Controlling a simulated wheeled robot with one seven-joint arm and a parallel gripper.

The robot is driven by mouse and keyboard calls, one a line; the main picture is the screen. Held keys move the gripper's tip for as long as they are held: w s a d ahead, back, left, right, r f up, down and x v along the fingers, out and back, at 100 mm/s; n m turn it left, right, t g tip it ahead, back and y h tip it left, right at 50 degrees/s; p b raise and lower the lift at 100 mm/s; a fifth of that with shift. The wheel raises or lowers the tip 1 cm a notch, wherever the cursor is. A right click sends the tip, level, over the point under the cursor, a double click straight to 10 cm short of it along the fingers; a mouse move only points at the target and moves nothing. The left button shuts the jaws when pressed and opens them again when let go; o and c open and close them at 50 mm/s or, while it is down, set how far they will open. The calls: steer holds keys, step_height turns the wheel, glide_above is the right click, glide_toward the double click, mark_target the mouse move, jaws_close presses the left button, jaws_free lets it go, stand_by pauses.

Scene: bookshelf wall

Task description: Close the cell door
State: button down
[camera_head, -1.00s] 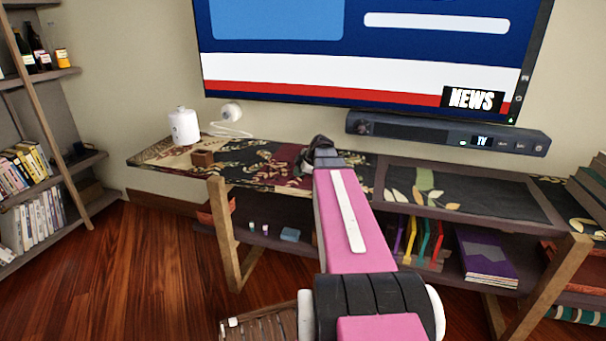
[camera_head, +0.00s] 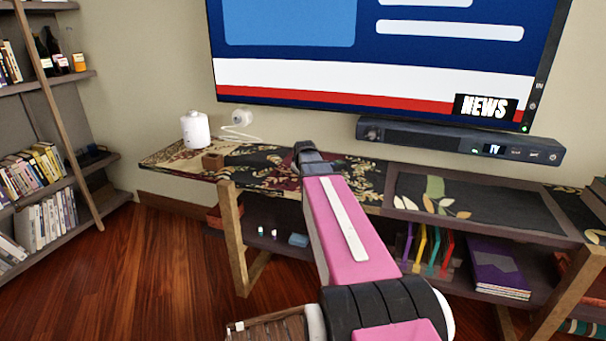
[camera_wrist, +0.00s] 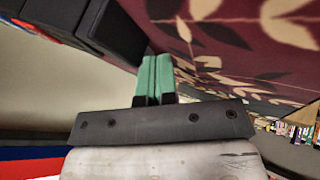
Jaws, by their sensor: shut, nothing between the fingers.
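A long low console (camera_head: 345,178) with a floral top stands under the TV. A framed panel with a dark leaf-pattern inset (camera_head: 480,205) lies above its right compartment. I cannot tell for sure whether this panel is the cell door. The compartments below show open at the front. My gripper (camera_head: 305,150) is over the console top, left of the panel and apart from it. In the wrist view its green fingertips (camera_wrist: 155,75) are shut and empty, close to the maroon floral surface (camera_wrist: 240,35). Whether they touch it is unclear. My pink arm hides part of the console front.
The TV (camera_head: 380,60) and soundbar (camera_head: 458,141) are on the wall behind. Bare floor (camera_head: 165,265) lies front left.

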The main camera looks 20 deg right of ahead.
steer(key=shift+w+d, duration=0.1)
steer(key=shift+w, duration=0.15)
steer(key=shift+w+d, duration=0.3)
steer(key=shift+w, duration=0.25)
steer(key=shift+w+d, duration=0.3)
steer(key=shift+w, duration=0.2)
steer(key=shift+w+d, duration=0.1)
